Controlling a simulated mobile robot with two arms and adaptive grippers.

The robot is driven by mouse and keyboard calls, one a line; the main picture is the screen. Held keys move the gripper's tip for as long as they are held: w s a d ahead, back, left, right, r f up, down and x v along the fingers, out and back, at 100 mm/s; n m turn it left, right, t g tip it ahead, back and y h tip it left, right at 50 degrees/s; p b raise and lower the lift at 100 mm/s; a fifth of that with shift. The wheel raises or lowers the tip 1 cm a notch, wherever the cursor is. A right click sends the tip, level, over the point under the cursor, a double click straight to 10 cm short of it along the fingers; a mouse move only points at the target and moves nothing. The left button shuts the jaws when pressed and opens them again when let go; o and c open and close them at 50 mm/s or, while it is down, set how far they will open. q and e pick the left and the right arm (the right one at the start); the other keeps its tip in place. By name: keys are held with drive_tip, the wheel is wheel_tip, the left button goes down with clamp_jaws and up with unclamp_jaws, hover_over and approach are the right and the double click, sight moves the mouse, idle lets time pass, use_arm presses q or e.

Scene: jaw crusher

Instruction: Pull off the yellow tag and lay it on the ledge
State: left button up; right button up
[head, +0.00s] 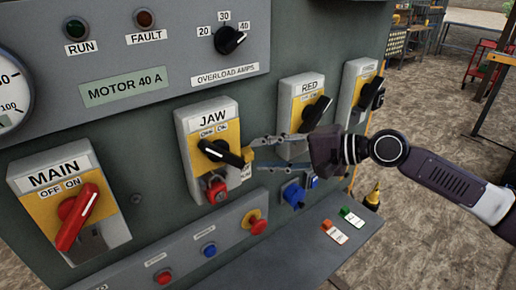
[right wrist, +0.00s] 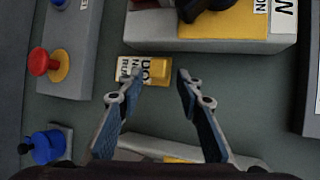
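The yellow tag (right wrist: 155,70) with a white printed part hangs by the JAW switch box. In the head view a small part of the tag (head: 248,154) shows at the right side of that box, partly hidden by the fingers. My right gripper (head: 258,155) reaches in from the right, open, with its fingertips close to the tag. In the right wrist view the open fingers (right wrist: 160,80) are spread, the left tip near the tag's white end. I cannot tell whether it touches. The grey ledge (head: 278,262) is below. My left gripper is not in view.
The JAW switch (head: 222,153) has a black handle and a red padlock (head: 216,188) below it. A red and a green tag (head: 352,216) lie on the ledge's right part; its left part looks bare. A blue plug (head: 294,193) sticks out below the gripper.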

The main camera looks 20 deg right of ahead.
drive_tip(key=shift+p+x, duration=0.4)
drive_tip(key=shift+x, duration=1.05)
clamp_jaws()
drive_tip(key=shift+s, duration=0.1)
drive_tip(key=shift+s+d+f+b, duration=0.1)
drive_tip(key=shift+s+d+b, duration=0.15)
drive_tip(key=shift+s, duration=0.35)
drive_tip(key=shift+s+d+b, duration=0.15)
drive_tip(key=shift+s+d, duration=0.1)
drive_tip(key=shift+s, duration=0.3)
drive_tip(key=s, duration=0.1)
drive_tip(key=s+d+b, duration=0.1)
drive_tip(key=shift+s, duration=0.3)
